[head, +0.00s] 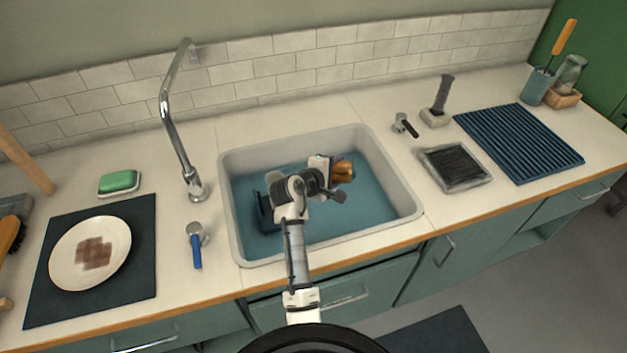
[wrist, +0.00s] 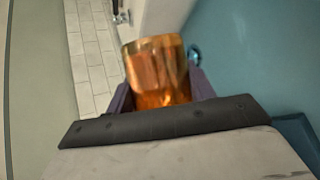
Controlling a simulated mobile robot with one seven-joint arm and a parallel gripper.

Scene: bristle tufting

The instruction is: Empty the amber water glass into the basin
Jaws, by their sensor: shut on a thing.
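The amber water glass (head: 342,171) is held by my gripper (head: 329,183) above the basin (head: 233,211). In the wrist view the glass (wrist: 158,70) sits between the two dark fingers of my gripper (wrist: 160,90), with its rim pointing away from the wrist. The wrist view is tilted, with the tiled wall at its left and the blue basin floor at its right. The basin has a pale rim and a blue bottom. I cannot tell whether any water is in the glass. My arm hides part of the basin.
A tall chrome faucet (head: 170,120) stands at the basin's left, with a blue-handled tap (head: 196,250) in front. A plate (head: 90,254) with a brown stain lies on a dark mat at left. A square tray (head: 455,167) and a ribbed blue mat (head: 519,142) lie at right.

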